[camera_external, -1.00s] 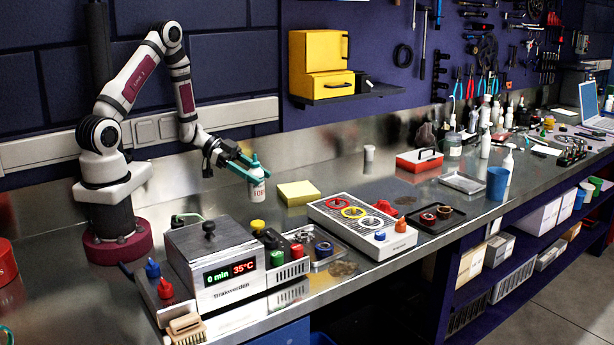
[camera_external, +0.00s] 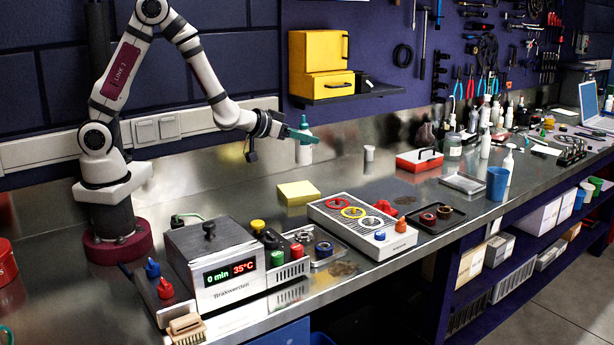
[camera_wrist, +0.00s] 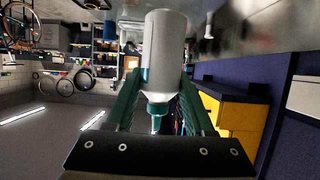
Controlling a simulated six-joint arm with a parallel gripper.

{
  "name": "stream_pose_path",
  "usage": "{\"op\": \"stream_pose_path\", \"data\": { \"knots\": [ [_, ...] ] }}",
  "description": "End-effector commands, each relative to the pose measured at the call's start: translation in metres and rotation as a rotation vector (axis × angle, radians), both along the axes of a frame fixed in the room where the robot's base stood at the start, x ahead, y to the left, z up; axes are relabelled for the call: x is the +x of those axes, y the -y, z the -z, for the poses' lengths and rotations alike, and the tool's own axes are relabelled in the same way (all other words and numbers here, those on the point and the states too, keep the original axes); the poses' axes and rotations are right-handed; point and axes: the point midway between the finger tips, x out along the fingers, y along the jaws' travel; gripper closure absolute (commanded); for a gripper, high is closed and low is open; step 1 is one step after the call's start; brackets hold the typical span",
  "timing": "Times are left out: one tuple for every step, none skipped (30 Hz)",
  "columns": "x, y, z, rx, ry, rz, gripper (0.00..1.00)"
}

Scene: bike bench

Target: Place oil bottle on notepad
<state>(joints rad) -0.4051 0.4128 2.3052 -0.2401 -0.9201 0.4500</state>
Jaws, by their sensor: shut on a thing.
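The oil bottle (camera_external: 304,152) is white with a teal nozzle cap. My gripper (camera_external: 302,136) is shut on it and holds it upright in the air, above and behind the notepad. In the wrist view the bottle (camera_wrist: 164,55) sits between my two green fingers (camera_wrist: 160,100), its nozzle towards the camera. The notepad (camera_external: 298,192) is a yellow block lying flat on the metal bench, with nothing on it. The bottle is apart from it.
Right of the notepad is a grey panel (camera_external: 345,225) with coloured rings. In front stands a grey heater box (camera_external: 215,262) with a display. A yellow cabinet (camera_external: 320,65) on a wall shelf is above the bottle. The bench behind the notepad is clear.

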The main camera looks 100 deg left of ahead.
Motion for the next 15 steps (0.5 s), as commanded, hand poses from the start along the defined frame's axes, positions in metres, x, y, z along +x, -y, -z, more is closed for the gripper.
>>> {"op": "stream_pose_path", "data": {
  "knots": [
    [-0.001,0.007,0.003,-0.001,-0.001,-0.026,1.00],
    [-0.003,0.009,0.004,-0.001,-0.001,-0.044,1.00],
    [-0.005,0.011,0.006,0.001,-0.001,-0.065,1.00],
    [-0.006,0.011,0.008,0.000,0.000,-0.077,1.00],
    [-0.008,0.008,0.011,0.000,-0.002,-0.086,1.00],
    [-0.011,0.001,0.015,0.001,-0.002,-0.096,1.00],
    [-0.014,-0.007,0.020,0.000,-0.003,-0.100,1.00],
    [-0.016,-0.016,0.026,-0.001,-0.004,-0.101,1.00],
    [-0.019,-0.029,0.034,0.000,-0.003,-0.103,1.00],
    [-0.022,-0.039,0.040,-0.002,-0.003,-0.103,1.00],
    [-0.023,-0.049,0.046,-0.001,-0.003,-0.102,1.00],
    [-0.026,-0.061,0.054,-0.003,-0.002,-0.102,1.00],
    [-0.028,-0.069,0.058,-0.001,0.000,-0.102,1.00],
    [-0.029,-0.076,0.062,-0.001,0.001,-0.101,1.00],
    [-0.031,-0.084,0.068,-0.002,0.001,-0.099,1.00]
  ]
}}
